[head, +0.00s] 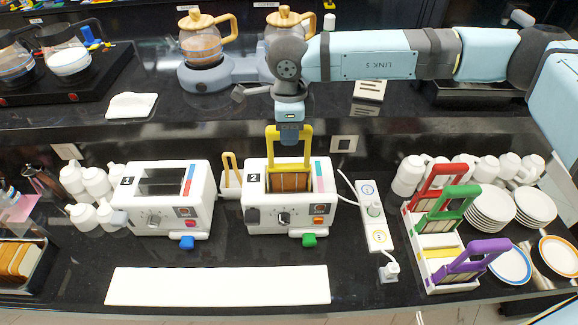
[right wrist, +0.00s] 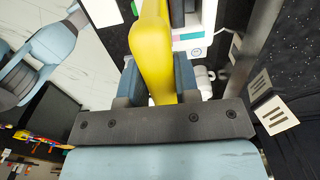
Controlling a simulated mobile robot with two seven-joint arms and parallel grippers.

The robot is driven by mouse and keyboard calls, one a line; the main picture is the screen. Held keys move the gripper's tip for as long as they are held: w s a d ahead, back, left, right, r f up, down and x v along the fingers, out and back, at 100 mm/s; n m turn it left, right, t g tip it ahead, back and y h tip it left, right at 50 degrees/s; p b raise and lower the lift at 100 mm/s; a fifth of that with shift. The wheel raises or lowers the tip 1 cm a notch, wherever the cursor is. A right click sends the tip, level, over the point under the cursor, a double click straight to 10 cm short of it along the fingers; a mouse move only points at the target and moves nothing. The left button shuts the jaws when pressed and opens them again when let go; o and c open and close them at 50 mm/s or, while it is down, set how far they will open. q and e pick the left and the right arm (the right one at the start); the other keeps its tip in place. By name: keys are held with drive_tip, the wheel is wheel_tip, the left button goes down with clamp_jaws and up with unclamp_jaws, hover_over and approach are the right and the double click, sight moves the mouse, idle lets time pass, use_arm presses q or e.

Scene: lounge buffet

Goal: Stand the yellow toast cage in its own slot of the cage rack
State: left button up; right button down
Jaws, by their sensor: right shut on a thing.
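The yellow toast cage (head: 289,140) is at the toaster marked 2 (head: 262,218), with browned toast (head: 288,182) between its bars at the slot opening. My right gripper (head: 290,128) points down and is shut on the top of the cage's yellow handle. The handle also shows between the fingers in the right wrist view (right wrist: 152,50). How deep the cage sits in the toaster is hard to tell. The cage rack (head: 437,240) stands at right, holding a red cage (head: 437,183), a green cage (head: 447,208) and a tilted purple cage (head: 474,258). A yellow-marked place shows between green and purple. My left gripper is out of view.
The toaster marked 1 (head: 163,200) stands at left. A power strip (head: 375,220) with a cable lies between toaster 2 and the rack. A white board (head: 218,286) lies in front. A raised shelf (head: 220,112) runs behind.

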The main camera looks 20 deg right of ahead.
drive_tip(key=shift+r+p, duration=0.85)
drive_tip(key=shift+r, duration=2.5)
